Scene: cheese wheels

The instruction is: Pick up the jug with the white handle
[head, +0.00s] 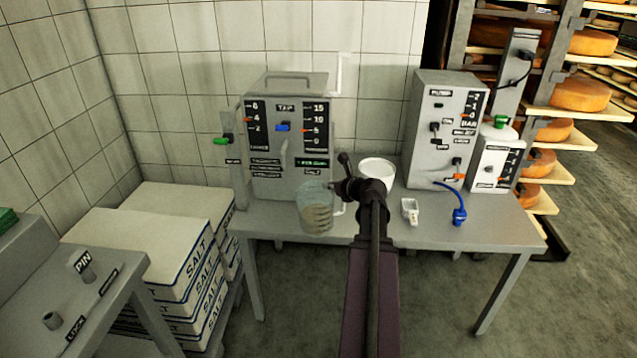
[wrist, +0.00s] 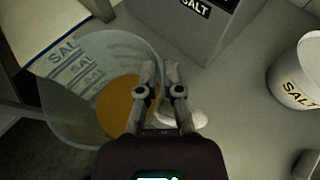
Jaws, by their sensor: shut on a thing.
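The jug (head: 315,212) is clear, with measuring lines and a white handle (head: 341,208) on its right side. In the head view it is in front of the grey dial machine, at the table's front edge. In the wrist view the jug (wrist: 75,110) fills the left side, with an orange-brown patch seen through it. My gripper (head: 346,187) is at the handle side of the jug. In the wrist view my gripper (wrist: 160,72) has its fingers close together by the jug's right wall, shut on the handle, which they mostly hide. I cannot tell whether the jug touches the table.
A white tub (head: 377,168) stands right of my gripper. The dial machine (head: 287,140) is behind the jug. A small white item (head: 409,210) and a blue hose nozzle (head: 459,215) lie on the right of the table (head: 430,233). Stacked salt boxes (head: 150,240) stand left.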

